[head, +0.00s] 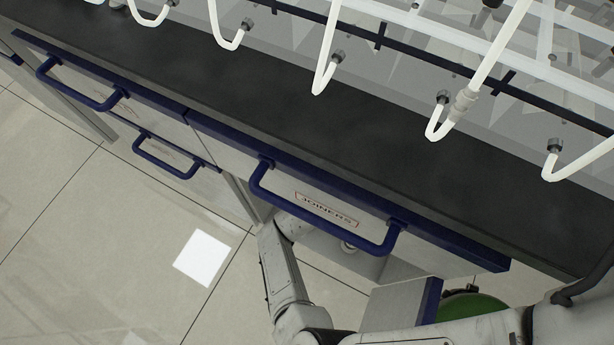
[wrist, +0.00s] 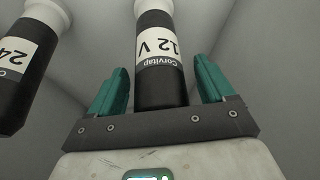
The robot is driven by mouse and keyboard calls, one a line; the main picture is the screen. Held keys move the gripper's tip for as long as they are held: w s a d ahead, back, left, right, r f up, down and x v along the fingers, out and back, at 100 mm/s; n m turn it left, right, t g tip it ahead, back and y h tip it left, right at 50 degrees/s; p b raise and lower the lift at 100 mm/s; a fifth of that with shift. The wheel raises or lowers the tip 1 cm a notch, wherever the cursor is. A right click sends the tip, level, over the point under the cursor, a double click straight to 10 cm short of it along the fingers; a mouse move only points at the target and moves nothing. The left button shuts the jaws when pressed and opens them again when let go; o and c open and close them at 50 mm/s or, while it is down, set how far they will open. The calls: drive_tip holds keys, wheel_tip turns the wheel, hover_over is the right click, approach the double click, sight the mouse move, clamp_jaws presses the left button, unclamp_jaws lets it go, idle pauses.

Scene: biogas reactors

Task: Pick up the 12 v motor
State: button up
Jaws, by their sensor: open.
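The 12 V motor (wrist: 160,75) is a black cylinder with a white label reading "12 V" and a pale top end, in the middle of the wrist view. My gripper (wrist: 165,90) is open, with one green finger on each side of the motor's lower black part. A gap shows between the motor and each finger. In the head view my arm reaches down beneath the drawer front, and the gripper and the motor are hidden there.
A similar black cylinder labelled "24" (wrist: 20,65) is at the left in the wrist view. Grey walls surround both. In the head view, a drawer labelled "JOINERS" (head: 325,209) with a blue handle (head: 322,232) sits under the dark worktop (head: 300,130). White bent tubes hang above the worktop.

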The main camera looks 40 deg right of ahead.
clamp_jaws()
idle(0.8)
drive_tip(key=shift+r, duration=0.1)
